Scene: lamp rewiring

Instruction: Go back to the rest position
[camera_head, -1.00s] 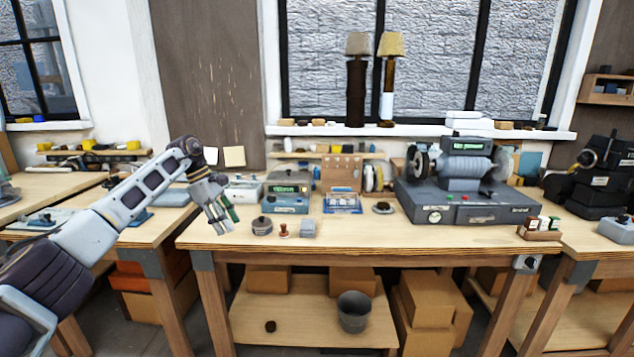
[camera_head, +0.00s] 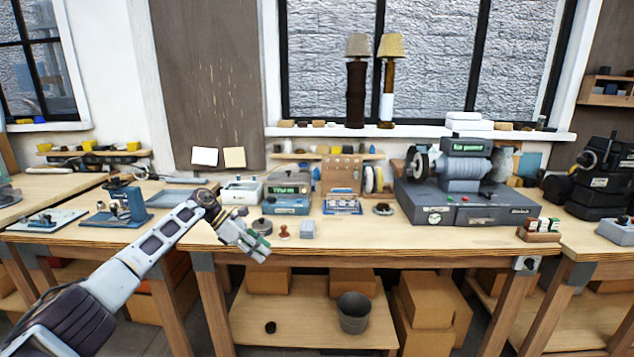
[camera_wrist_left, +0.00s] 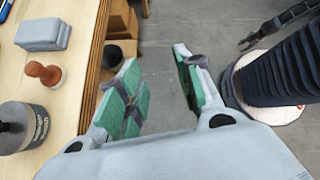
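My left gripper (camera_head: 262,249) is over the front left edge of the middle workbench (camera_head: 400,245). In the left wrist view its two green-padded fingers (camera_wrist_left: 160,95) stand apart with only grey floor between them, so it is open and empty. The bench edge lies to the left of the fingers there. In the left wrist view a dark arm with a gripper at its end (camera_wrist_left: 250,42) shows at the upper right, most likely my right one; its finger state is too small to tell. The right arm does not show in the head view.
Near the left gripper are a round grey tin (camera_head: 262,226), a brown stamp (camera_head: 284,232) and a grey block (camera_head: 307,229). A bench grinder (camera_head: 462,185) stands at the right. Two lamps (camera_head: 356,80) stand on the sill. A bucket (camera_head: 354,312) sits on the lower shelf.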

